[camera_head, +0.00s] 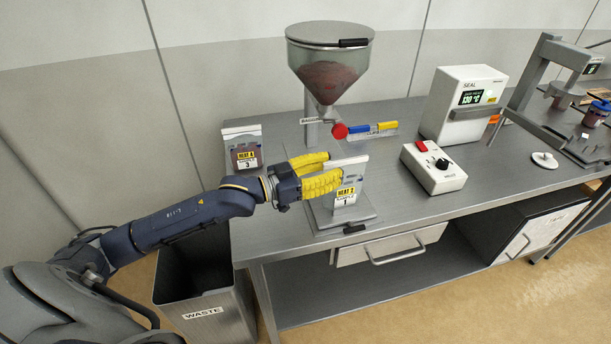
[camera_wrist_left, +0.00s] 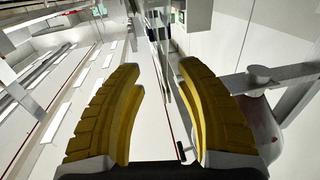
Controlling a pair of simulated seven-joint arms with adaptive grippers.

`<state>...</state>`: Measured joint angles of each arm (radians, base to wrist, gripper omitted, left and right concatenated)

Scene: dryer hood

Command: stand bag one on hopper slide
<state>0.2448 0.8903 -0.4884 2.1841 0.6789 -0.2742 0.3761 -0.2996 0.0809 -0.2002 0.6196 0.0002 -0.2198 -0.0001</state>
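Bag one (camera_head: 347,195), a pale upright pouch with a yellow-and-white label marked 1, stands on a grey plate (camera_head: 365,219) near the bench's front edge. The plate has a small black handle. My left gripper (camera_head: 335,166) has yellow ribbed fingers at the bag's left edge, the nearer finger overlapping its front. In the left wrist view the fingers (camera_wrist_left: 160,75) are apart, with a gap between the tips. I cannot tell whether they touch the bag. The hopper (camera_head: 328,75), a clear cone with reddish-brown material, stands behind, its spout above the bench. My right gripper is not in view.
Another bag (camera_head: 243,152), marked 3, stands at the bench's left. A red knob (camera_head: 339,131) and blue-yellow bars (camera_head: 373,127) lie behind bag one. The control box (camera_head: 434,168) and sealer (camera_head: 462,104) stand to the right. A waste bin (camera_head: 206,297) is below my arm.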

